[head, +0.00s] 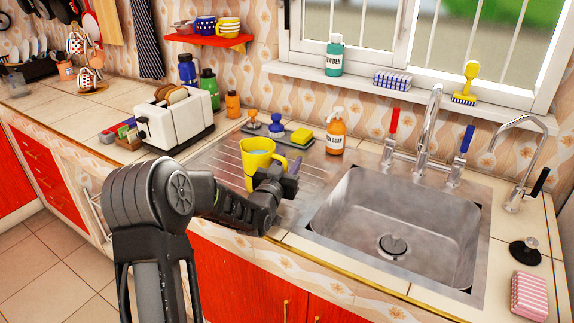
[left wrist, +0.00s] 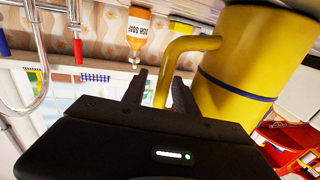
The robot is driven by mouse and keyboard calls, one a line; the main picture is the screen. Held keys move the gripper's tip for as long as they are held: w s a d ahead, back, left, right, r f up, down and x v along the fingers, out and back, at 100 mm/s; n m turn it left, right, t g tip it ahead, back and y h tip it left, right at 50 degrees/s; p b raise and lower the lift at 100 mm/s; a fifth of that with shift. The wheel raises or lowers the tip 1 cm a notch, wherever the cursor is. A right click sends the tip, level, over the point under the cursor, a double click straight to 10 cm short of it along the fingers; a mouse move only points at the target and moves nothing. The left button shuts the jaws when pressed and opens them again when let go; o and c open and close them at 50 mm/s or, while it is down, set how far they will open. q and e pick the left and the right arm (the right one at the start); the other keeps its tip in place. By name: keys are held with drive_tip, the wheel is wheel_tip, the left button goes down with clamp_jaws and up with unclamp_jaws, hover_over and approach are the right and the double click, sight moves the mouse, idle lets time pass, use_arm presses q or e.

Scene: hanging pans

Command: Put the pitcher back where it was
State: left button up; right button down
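The yellow pitcher (head: 258,160) stands upright on the ribbed metal drainboard left of the sink. In the left wrist view the pitcher (left wrist: 235,75), with a dark blue band, fills the upper right, seen roughly upside down. My left gripper (head: 288,172) is beside it on the sink side and hides part of it. In the left wrist view its two fingers (left wrist: 160,90) are apart, with the yellow handle (left wrist: 168,65) showing between them and a narrow gap on the left. Contact with the handle is not clear. My right gripper is not in view.
An orange soap bottle (head: 336,133) and a tray with a sponge (head: 301,136) stand behind the pitcher. A white toaster (head: 175,122) is to the left. The sink (head: 400,225) and taps (head: 428,130) lie right. A red shelf (head: 210,40) with mugs hangs on the wall.

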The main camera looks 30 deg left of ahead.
use_arm(q)
drive_tip(key=b+v, duration=0.2)
drive_tip(key=v, duration=1)
drive_tip(key=shift+r, duration=0.15)
idle(1.4)
